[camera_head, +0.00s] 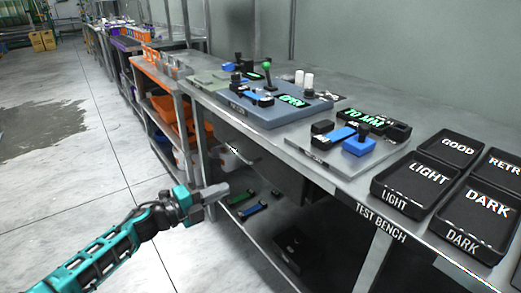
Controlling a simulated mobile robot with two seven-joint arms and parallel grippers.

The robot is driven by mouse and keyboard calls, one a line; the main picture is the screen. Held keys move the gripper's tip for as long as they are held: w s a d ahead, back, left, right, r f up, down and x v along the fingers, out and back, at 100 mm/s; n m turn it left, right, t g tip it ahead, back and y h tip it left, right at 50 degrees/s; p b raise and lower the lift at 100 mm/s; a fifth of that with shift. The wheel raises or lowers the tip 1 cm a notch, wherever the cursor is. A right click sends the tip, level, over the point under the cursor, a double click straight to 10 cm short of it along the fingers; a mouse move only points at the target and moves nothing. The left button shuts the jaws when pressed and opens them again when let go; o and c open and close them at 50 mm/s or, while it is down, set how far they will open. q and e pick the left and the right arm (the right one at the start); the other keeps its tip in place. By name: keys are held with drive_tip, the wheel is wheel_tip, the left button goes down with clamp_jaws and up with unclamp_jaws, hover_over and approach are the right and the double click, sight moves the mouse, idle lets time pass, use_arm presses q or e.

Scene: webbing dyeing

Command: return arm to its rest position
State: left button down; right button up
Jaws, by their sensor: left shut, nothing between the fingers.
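My left arm, teal and black, comes in from the lower left. My left gripper (217,190) is shut and empty, in the air in front of the test bench (310,160), below the level of its top. It appears apart from the bench, with the lower shelf showing behind it. My right gripper is not in view.
On the bench are a grey device with a green display (291,101), a second device reading "70 MM" (359,117), and black trays marked LIGHT (404,188), DARK (478,213) and GOOD (452,151). An orange shelf rack (165,75) stands farther back. The left floor is clear.

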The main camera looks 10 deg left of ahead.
use_arm(q)
drive_tip(key=s+d+f+n+g+y, duration=0.1)
drive_tip(key=s+d+f+n+y, duration=0.25)
drive_tip(key=s+n, duration=0.45)
drive_tip(key=s+d+f+n+y, duration=0.2)
drive_tip(key=s+f+n, duration=0.3)
drive_tip(key=s+n, duration=0.2)
drive_tip(key=s+d+f+n+g+y, duration=0.1)
drive_tip(key=s+d+f+n+y, duration=0.2)
drive_tip(key=s+n, duration=0.5)
drive_tip(key=s+a+r+y+p, duration=0.1)
drive_tip(key=s+a+r+p, duration=0.2)
drive_tip(key=r+p, duration=0.6)
drive_tip(key=p, duration=0.5)
drive_tip(key=shift+a+r+n+g+p, duration=0.15)
drive_tip(key=shift+n+g+p, duration=0.15)
drive_tip(key=shift+g+p, duration=0.1)
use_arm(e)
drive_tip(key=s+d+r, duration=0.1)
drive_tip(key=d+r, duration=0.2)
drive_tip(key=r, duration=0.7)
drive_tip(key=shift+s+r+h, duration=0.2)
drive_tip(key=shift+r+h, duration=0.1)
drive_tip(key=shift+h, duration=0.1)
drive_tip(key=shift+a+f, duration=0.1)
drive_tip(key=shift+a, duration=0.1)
